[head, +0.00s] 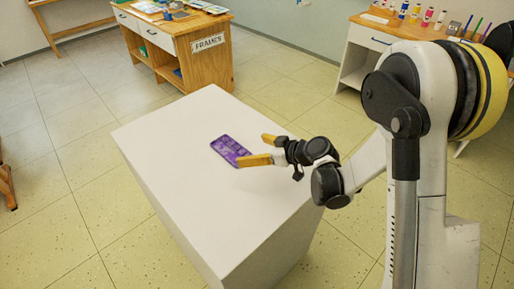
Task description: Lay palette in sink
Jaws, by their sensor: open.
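The purple palette (230,150) lies flat on top of a white pedestal (185,180), near its middle, with several wells showing. My gripper (256,148) is open, its yellow fingertips just right of the palette. The lower fingertip is at the palette's right end, and I cannot tell whether it touches. The upper fingertip is a little beyond it. Nothing is between the fingers that I can make out. No sink is visible in this view.
A desk with bottles and brushes (356,36) stands at the back right. A wooden leg shows at the left edge. Tiled floor around the pedestal is open.

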